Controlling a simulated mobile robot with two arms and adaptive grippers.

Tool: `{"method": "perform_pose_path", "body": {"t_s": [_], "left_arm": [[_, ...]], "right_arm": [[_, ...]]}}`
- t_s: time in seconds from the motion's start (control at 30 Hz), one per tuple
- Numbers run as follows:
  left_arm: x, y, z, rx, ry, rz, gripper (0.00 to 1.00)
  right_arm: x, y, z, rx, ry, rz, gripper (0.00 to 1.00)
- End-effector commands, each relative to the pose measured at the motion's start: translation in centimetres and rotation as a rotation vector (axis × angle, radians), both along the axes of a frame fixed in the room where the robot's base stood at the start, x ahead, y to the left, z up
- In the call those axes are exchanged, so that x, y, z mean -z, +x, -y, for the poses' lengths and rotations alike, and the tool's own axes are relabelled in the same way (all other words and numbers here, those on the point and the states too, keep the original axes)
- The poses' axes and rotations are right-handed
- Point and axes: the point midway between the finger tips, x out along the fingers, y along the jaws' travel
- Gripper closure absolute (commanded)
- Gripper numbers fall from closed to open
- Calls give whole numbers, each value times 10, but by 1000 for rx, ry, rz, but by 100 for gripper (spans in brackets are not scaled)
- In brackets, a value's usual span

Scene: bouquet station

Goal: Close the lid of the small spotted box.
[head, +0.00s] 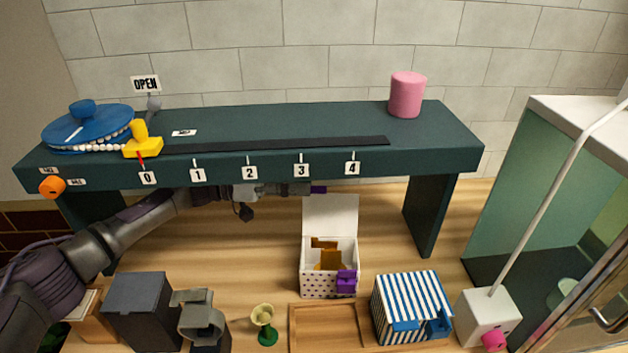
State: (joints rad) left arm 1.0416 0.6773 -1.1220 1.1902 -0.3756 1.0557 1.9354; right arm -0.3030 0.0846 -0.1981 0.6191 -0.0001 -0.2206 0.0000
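The small spotted box (314,281) stands on the wooden table below the dark green shelf. Its white lid (331,216) is open and stands upright at the back. A purple tab (319,189) shows at the lid's top edge and a purple catch (346,281) is on the box front. Orange-brown pieces (328,258) show inside. My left arm reaches in from the left under the shelf. My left gripper (285,188) is left of the lid's top, partly hidden by the shelf edge, so its fingers cannot be made out. My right gripper is out of view.
The green shelf (300,125) with number tags overhangs the area behind the box. A blue-striped box (410,300) stands to the right, a wooden tray (328,325) in front, and a small goblet (263,322) front left. A glass cabinet (535,190) is at the right.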

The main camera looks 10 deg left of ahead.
Motion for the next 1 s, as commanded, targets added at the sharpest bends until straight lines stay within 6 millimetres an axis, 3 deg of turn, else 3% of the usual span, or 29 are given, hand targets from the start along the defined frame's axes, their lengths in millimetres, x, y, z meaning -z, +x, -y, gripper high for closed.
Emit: {"method": "perform_pose_path", "body": {"t_s": [0.2, 0.57, 0.8, 1.0], "left_arm": [[-1, 2, 28, 0, -1, -1, 68], [0, 3, 34, -1, 0, 0, 68], [0, 3, 33, 0, -1, 0, 100], [0, 3, 33, -1, 0, 0, 100]], "right_arm": [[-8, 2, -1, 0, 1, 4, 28], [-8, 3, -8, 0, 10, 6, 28], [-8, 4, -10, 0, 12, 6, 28], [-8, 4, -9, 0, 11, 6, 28]]}}
